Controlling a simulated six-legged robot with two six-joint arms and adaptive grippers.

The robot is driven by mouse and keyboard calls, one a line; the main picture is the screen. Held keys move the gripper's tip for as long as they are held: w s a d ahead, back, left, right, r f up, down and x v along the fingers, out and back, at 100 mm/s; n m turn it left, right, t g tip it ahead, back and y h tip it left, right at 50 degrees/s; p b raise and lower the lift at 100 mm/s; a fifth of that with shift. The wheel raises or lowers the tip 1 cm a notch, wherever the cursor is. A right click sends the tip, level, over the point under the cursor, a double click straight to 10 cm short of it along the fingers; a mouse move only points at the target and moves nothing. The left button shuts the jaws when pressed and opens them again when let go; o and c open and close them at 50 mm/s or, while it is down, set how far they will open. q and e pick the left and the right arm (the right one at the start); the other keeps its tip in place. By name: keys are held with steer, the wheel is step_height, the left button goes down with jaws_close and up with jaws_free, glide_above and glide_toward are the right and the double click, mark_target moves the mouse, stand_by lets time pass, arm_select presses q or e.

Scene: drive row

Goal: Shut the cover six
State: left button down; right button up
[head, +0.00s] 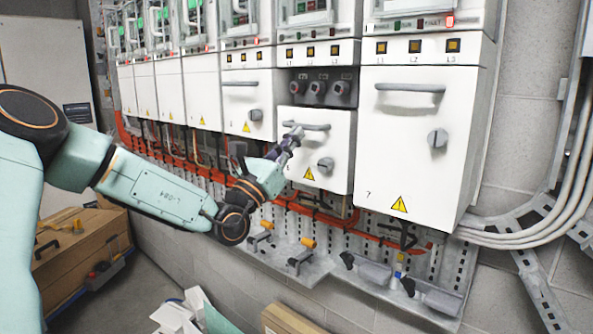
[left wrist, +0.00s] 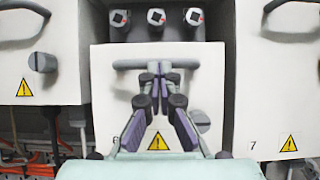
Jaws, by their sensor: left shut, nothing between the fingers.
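Cover six (head: 312,172) is a white panel with a grey bar handle (head: 306,126), a round grey knob (head: 325,164) and a yellow warning triangle. It sits lower than the neighbouring covers, and a dark recess with three round fittings (head: 322,88) shows above it. In the left wrist view cover six (left wrist: 105,85) fills the middle, with a "6" at its lower left. My left gripper (head: 296,134) is shut and empty, its tips at the handle. In the left wrist view the tips (left wrist: 159,68) overlap the handle's middle; I cannot tell whether they touch. My right gripper is not in view.
Cover seven (head: 415,140) stands to the right and another handled cover (head: 247,104) to the left, both covering their fronts. A ledge with clamps (head: 300,255) runs below. A wooden chest (head: 80,250) stands at the lower left.

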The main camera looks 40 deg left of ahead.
arm_select(q)
step_height(320, 180, up, 9)
steer(key=p, duration=0.5)
steer(key=shift+f, duration=0.15)
